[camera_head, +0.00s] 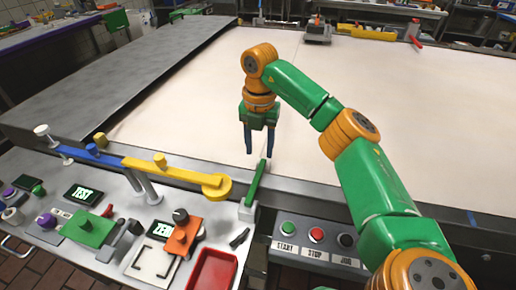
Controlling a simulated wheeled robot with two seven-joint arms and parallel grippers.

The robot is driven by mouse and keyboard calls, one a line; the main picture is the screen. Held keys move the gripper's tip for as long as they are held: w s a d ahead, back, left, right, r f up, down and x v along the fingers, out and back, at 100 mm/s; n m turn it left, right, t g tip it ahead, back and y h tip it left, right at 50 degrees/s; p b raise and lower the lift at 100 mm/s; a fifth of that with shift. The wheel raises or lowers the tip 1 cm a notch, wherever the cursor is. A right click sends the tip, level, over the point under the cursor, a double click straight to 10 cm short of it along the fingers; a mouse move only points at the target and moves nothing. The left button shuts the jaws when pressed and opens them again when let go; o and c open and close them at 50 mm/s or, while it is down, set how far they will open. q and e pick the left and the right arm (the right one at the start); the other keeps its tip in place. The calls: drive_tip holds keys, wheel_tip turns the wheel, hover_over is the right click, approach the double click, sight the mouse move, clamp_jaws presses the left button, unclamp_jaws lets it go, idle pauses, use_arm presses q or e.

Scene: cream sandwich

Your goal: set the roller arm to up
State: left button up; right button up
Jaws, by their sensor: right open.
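My right gripper (259,148) points down over the near edge of the pale belt, its two blue fingers apart with nothing between them. A slim green lever (257,181) rises at a tilt from a light block at the belt's near edge. Its upper end is just below and between the fingertips, and I cannot tell whether they touch. A long blue and yellow bar (180,174) on posts lies left of it, with a round yellow end. No label shows which of these is the roller arm. My left gripper is not in view.
The wide pale belt (330,110) is clear around the gripper. A button box (316,240) with START and STOP stands at the front. A metal bench at left carries a red tray (212,270), an orange block (184,236) and a green plate (88,229).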

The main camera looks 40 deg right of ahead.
sight(259, 172)
drive_tip(key=f, duration=0.1)
drive_tip(key=s+a+f, duration=0.1)
drive_tip(key=s+f+p, duration=0.1)
drive_tip(key=shift+a+f, duration=0.15)
drive_tip(key=shift+f, duration=0.2)
wheel_tip(259, 172, down, 2)
drive_tip(key=shift+w, duration=0.15)
drive_tip(key=shift+w+d+f, duration=0.25)
drive_tip(key=shift+s+a+r, duration=0.1)
drive_tip(key=shift+r, duration=0.05)
clamp_jaws()
idle(0.5)
